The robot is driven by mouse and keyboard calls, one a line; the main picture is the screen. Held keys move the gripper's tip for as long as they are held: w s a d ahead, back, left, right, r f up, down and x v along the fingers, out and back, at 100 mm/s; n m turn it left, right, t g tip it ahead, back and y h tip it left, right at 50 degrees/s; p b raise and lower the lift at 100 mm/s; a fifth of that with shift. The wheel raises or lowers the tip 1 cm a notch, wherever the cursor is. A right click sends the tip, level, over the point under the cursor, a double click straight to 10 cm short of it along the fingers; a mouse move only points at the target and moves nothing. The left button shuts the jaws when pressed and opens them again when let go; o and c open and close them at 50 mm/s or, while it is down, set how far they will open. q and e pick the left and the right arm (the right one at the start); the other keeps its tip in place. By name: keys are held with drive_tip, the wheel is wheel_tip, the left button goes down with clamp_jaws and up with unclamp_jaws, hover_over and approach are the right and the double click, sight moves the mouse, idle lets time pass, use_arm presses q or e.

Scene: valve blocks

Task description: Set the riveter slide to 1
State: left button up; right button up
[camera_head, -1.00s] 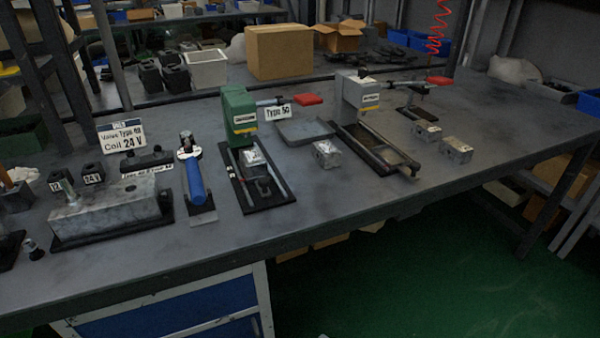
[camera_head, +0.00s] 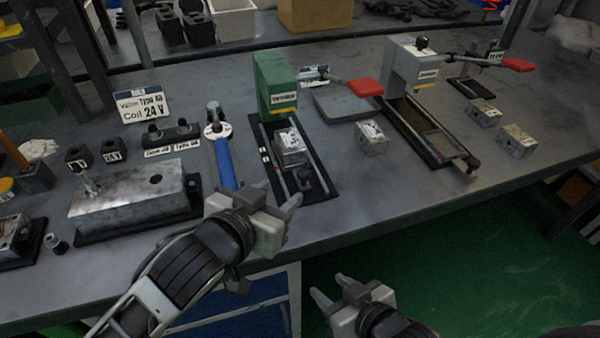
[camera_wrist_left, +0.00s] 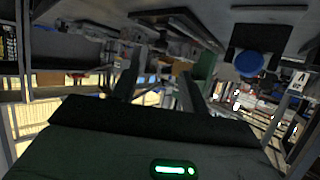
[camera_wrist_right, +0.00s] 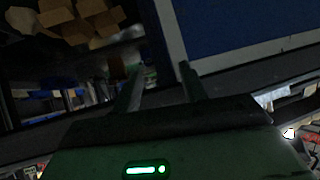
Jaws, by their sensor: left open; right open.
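Two press-like machines with red lever handles stand on the bench; their labels are too small to read, so I cannot tell which is the riveter. The green machine (camera_head: 270,82) has a black base with rails; a metal block (camera_head: 290,148) and a small dark knob sit on its slide (camera_head: 305,180). The grey machine (camera_head: 402,66) has a long slide track (camera_head: 432,130). My left gripper (camera_head: 281,197) is open and empty, near the front of the green machine's base. My right gripper (camera_head: 330,288) is open and empty, in front of and below the bench edge.
A blue-handled tool (camera_head: 224,160) lies left of the green machine. A large metal block (camera_head: 130,195) is at the left. A grey tray (camera_head: 345,104) and a small valve block (camera_head: 371,137) lie between the machines. More blocks (camera_head: 517,140) stand at the right.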

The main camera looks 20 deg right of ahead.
sight(303, 174)
use_arm(q)
drive_tip(key=x, duration=0.9)
drive_tip(key=shift+w+d+f+b, duration=0.1)
drive_tip(key=shift+w+d+b, duration=0.15)
drive_tip(key=shift+w+b, duration=0.1)
drive_tip(key=shift+c, duration=0.4)
